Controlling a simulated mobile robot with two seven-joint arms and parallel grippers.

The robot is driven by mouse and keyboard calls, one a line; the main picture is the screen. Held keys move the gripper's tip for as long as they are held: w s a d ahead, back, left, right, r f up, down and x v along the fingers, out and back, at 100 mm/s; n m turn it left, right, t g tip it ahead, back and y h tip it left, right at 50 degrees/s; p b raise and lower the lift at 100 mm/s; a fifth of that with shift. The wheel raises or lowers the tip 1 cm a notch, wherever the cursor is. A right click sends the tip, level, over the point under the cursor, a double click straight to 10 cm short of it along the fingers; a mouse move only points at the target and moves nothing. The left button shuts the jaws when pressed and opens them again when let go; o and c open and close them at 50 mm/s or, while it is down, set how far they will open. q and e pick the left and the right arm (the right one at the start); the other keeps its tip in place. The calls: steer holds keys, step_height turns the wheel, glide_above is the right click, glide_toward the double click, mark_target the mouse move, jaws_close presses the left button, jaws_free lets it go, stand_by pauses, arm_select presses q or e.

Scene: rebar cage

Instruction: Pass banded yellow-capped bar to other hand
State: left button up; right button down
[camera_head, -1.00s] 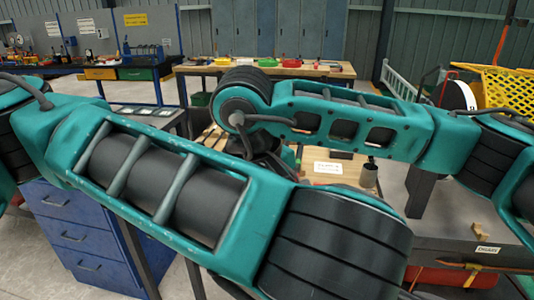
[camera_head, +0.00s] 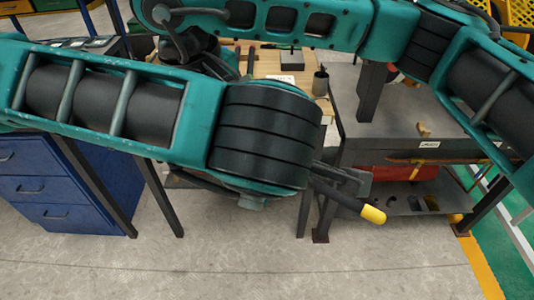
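The yellow-capped bar (camera_head: 345,200) is dark with a bright yellow end cap (camera_head: 373,214). It slants down to the right beyond the end of my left arm. My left gripper (camera_head: 346,180) is partly hidden by its own wrist; its dark fingers appear shut around the bar. The bar's other end and any bands are hidden behind the arm. My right arm crosses the top of the view from the right, and its far end passes behind my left arm, so its gripper is hidden.
A wooden-topped bench (camera_head: 262,62) holds a dark cup (camera_head: 321,82) and small items. A grey table (camera_head: 400,115) stands right of it, with a red object (camera_head: 405,173) on the shelf below. A blue drawer cabinet (camera_head: 50,180) is at the left. The front floor is clear.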

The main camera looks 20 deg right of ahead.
stand_by(0.5)
steer(key=c, duration=1)
jaws_free()
steer(key=shift+r, duration=0.1)
